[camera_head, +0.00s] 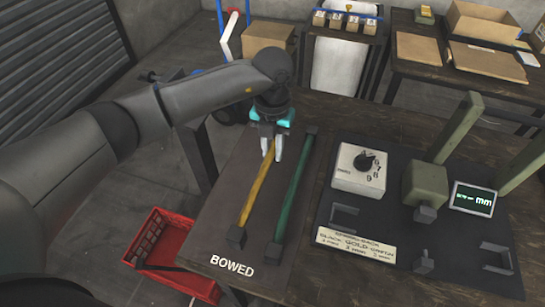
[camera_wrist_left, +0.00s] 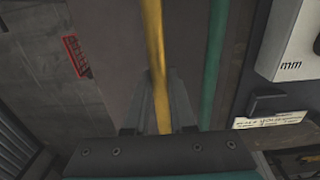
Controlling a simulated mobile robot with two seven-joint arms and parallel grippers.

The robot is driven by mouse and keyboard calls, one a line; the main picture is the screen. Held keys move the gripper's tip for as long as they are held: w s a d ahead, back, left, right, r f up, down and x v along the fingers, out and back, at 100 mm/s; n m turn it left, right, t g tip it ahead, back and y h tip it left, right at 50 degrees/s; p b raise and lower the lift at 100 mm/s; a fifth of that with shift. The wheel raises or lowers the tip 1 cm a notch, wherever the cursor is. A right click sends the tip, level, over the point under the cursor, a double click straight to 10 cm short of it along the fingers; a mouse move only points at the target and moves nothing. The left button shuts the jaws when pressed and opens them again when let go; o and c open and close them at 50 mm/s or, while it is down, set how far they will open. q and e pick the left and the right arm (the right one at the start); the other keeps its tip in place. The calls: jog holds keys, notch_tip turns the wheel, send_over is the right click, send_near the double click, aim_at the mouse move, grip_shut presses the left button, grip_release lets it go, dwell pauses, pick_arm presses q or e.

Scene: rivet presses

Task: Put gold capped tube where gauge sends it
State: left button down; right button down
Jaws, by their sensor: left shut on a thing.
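A long gold-yellow tube (camera_head: 257,195) with a dark block at its near end lies over the brown board lettered BOWED (camera_head: 232,265). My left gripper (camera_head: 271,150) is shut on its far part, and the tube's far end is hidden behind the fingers. The tube also runs between the fingers in the left wrist view (camera_wrist_left: 154,60). I cannot tell whether it is lifted. The gauge's green press (camera_head: 425,184) stands at the right, and its display (camera_head: 473,199) reads dashes and mm. My right gripper is not in view.
A green tube (camera_head: 294,187) lies just right of the gold one. A white dial box (camera_head: 359,170), a lettered plate (camera_head: 355,244) and dark brackets (camera_head: 343,219) sit on a dark mat. A red crate (camera_head: 166,247) stands on the floor at left.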

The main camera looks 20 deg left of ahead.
pick_arm(q)
notch_tip(320, 180, down, 3)
jog(key=shift+r, duration=0.15)
jog(key=shift+b, duration=0.3)
jog(key=c, duration=0.8)
grip_release()
jog(key=shift+o, duration=0.2)
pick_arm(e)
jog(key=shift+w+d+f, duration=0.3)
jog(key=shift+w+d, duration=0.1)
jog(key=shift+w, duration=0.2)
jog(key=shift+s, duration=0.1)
pick_arm(q)
jog(key=shift+r, duration=0.3)
notch_tip(320, 180, up, 11)
jog(key=shift+f+p, duration=0.15)
jog(key=shift+p, duration=1.05)
jog(key=shift+r, duration=0.45)
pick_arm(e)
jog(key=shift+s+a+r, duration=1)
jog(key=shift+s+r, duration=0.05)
